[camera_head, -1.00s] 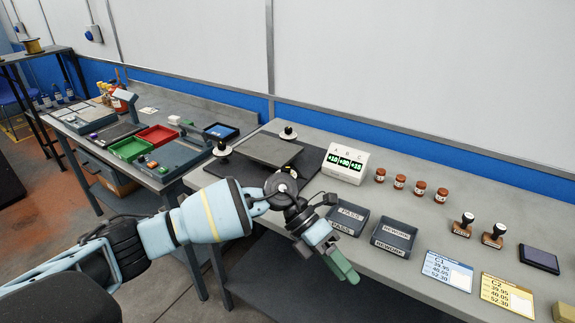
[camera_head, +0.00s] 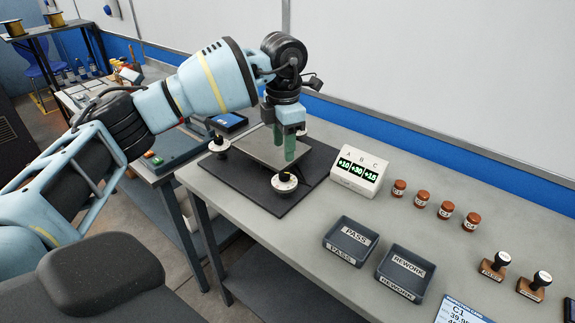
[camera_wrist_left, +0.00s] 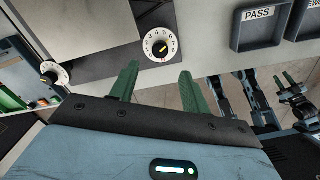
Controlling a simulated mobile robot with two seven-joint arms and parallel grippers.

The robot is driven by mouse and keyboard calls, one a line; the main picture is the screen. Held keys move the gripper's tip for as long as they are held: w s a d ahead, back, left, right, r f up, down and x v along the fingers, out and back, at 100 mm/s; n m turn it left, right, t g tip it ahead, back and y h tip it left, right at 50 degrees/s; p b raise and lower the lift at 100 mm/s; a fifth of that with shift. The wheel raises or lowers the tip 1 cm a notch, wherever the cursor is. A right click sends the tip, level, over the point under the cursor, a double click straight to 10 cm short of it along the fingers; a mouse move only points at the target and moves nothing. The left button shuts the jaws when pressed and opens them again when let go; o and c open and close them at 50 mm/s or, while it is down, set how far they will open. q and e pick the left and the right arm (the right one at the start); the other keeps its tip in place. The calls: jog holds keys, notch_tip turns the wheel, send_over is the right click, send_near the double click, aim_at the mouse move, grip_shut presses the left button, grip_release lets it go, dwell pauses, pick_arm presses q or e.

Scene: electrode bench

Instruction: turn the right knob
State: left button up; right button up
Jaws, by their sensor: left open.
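The knob unit is a dark base with a grey plate (camera_head: 262,150) and white dials with black knobs. The front right knob (camera_head: 284,183) stands at the base's front corner, on the side towards the PASS tray. The left knob (camera_head: 218,146) also shows in the left wrist view (camera_wrist_left: 55,73). My left gripper (camera_head: 284,150) points down above the plate, open and empty, apart from the knobs. Another knob (camera_head: 301,130) is mostly hidden behind it. What seems to be my right gripper (camera_wrist_left: 284,80) is small in the left wrist view.
A display box (camera_head: 358,171) reading +10, +30, +15 stands right of the base. PASS (camera_head: 350,241) and REWORK (camera_head: 404,272) trays stand at the front. Brown jars (camera_head: 421,199) and stamps (camera_head: 494,265) are further right. The bench between base and trays is clear.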

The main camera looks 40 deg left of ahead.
aim_at(284, 173)
pick_arm(q)
jog(key=shift+f, duration=0.45)
notch_tip(284, 173, down, 7)
jog(key=shift+w+r, duration=0.1)
jog(key=shift+r, duration=0.05)
pick_arm(e)
jog(key=shift+w+r, duration=0.2)
jog(key=shift+w, duration=0.4)
